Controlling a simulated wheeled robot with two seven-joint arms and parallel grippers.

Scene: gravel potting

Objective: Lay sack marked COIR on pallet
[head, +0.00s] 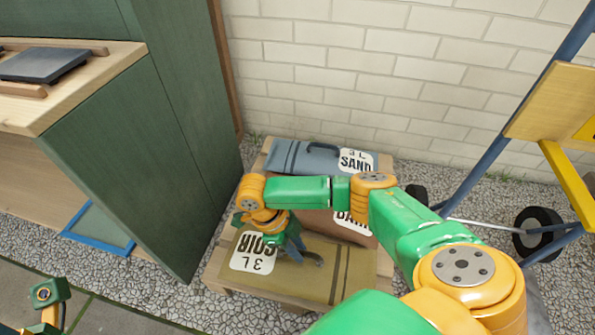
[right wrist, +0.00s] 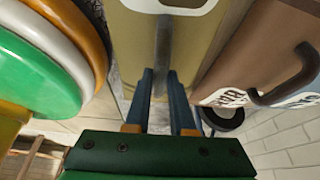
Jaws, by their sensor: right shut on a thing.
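The olive sack marked COIR (head: 345,270) lies flat along the front of the wooden pallet (head: 213,270), its white label upside down in the head view. My right gripper (head: 296,254) reaches down over the sack and is shut on its dark handle. In the right wrist view the two blue fingers (right wrist: 161,98) stand on either side of the handle (right wrist: 163,45), with the olive sack (right wrist: 205,40) beyond. Part of my left arm shows at the lower left of the head view, but its gripper fingers do not.
A brown sack (head: 312,222), its label partly hidden by my arm, lies behind the COIR sack. A blue-grey SAND sack (head: 300,158) lies at the pallet's back. A green cabinet (head: 130,170) stands close left, a brick wall (head: 320,85) behind, and a wheeled blue-framed cart (head: 480,130) right.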

